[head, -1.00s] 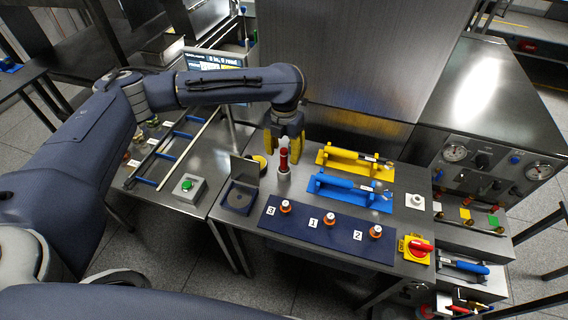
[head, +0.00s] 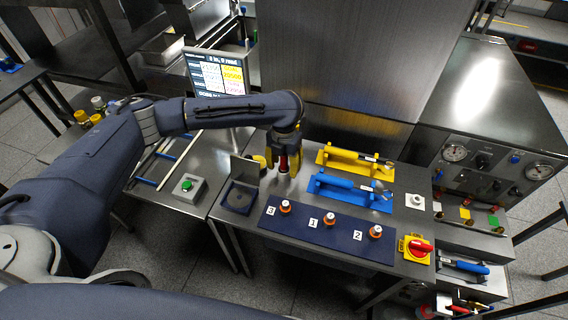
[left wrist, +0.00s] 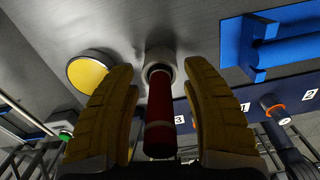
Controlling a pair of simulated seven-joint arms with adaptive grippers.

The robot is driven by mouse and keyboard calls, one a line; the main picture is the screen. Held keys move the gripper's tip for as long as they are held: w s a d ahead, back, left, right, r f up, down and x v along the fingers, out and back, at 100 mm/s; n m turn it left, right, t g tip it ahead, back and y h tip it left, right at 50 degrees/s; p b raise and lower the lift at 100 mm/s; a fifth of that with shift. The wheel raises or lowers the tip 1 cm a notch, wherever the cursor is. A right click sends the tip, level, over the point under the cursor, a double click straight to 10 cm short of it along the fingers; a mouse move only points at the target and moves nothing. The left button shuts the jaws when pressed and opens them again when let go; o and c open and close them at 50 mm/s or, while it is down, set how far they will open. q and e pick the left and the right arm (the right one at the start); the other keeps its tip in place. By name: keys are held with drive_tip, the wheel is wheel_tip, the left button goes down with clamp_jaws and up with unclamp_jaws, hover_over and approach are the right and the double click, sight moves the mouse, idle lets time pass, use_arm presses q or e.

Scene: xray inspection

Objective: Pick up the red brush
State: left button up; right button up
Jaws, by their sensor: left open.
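The red brush (left wrist: 158,112) stands upright in a small metal holder (left wrist: 160,57) on the steel table. In the head view the brush (head: 283,163) is partly hidden by my left gripper (head: 284,162). In the left wrist view my left gripper (left wrist: 160,110) is open, with one yellow finger on each side of the red handle. Gaps show between the handle and both fingers. My right gripper is not in view.
A blue panel (head: 262,221) with numbered orange-ringed pegs lies in front. Yellow (head: 350,158) and blue (head: 345,186) hand tools rest on stands to the right. An open dark box (head: 239,198) and a green button (head: 187,185) are to the left.

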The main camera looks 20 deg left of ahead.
use_arm(q)
drive_tip(key=shift+c, duration=0.2)
clamp_jaws()
drive_tip(key=shift+r, duration=0.15)
idle(0.4)
wheel_tip(320, 180, up, 20)
idle(0.7)
